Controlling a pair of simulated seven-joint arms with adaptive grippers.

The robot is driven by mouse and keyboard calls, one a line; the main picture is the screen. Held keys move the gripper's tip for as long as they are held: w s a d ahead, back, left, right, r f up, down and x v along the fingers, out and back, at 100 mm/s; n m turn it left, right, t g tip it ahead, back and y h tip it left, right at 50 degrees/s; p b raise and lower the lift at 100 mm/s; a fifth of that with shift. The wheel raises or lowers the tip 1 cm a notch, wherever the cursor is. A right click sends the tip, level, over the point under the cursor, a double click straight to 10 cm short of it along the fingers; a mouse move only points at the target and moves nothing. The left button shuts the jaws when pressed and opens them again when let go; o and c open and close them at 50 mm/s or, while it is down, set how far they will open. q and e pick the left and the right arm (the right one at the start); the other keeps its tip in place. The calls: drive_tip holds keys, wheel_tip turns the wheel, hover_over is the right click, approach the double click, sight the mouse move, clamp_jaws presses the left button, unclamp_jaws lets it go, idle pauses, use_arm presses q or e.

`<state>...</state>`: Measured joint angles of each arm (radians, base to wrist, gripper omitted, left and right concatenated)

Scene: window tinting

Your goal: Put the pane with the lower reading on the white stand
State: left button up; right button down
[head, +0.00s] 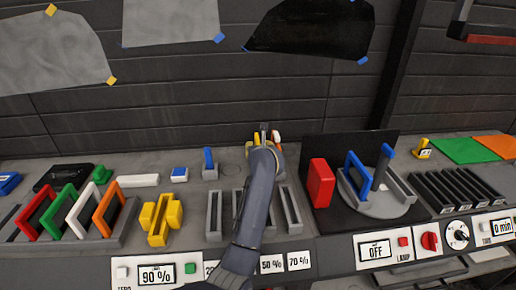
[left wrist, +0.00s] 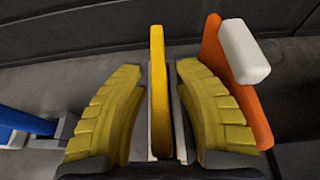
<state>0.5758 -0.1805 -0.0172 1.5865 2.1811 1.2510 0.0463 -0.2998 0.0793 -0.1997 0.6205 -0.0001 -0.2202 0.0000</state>
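My left gripper (head: 264,138) is at the back of the bench, and my own arm hides much of that spot. In the left wrist view my gripper (left wrist: 159,75) is open, its ridged yellow fingers either side of an upright yellow slab (left wrist: 159,95), with gaps on both sides. The slab stands in a grey holder. Framed panes stand in a rack at the left: red (head: 38,213), green (head: 62,206), white (head: 84,210) and orange (head: 107,210). A blue frame (head: 357,172) stands on a round turntable (head: 385,203). A low white slab (head: 138,180) may be the white stand. My right gripper is not visible.
A yellow device (head: 160,219) stands behind a display (head: 157,275) reading 90 %. Grey slotted holders (head: 214,213) stand near the arm. A red block (head: 320,183) stands left of the turntable; a lamp display (head: 375,251) reads OFF. An orange piece (left wrist: 215,45) with a white block is beside my fingers.

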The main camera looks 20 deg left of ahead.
use_arm(q)
drive_tip(key=shift+v, duration=2.4)
